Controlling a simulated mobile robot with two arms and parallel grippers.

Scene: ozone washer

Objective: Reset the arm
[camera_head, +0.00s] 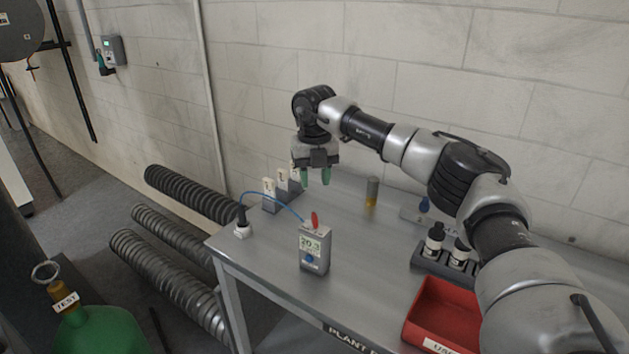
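My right arm (440,165) comes in from the lower right and reaches over the grey metal table (270,265) toward its back left part. My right gripper (315,177) points down above the table's back edge area, in front of the wall. Its two green fingertips stand apart with nothing seen between them. It looks empty. Small white-labelled blocks (269,190) stand just left of and below it. My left gripper is not in view.
A handheld meter (314,250) with a blue cable stands on the table below my gripper. A yellow-grey cylinder (372,192), a rack of dark bottles (434,240) and a red bin (440,310) are further right. A green gas cylinder (100,330) and ribbed hoses (170,285) are left.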

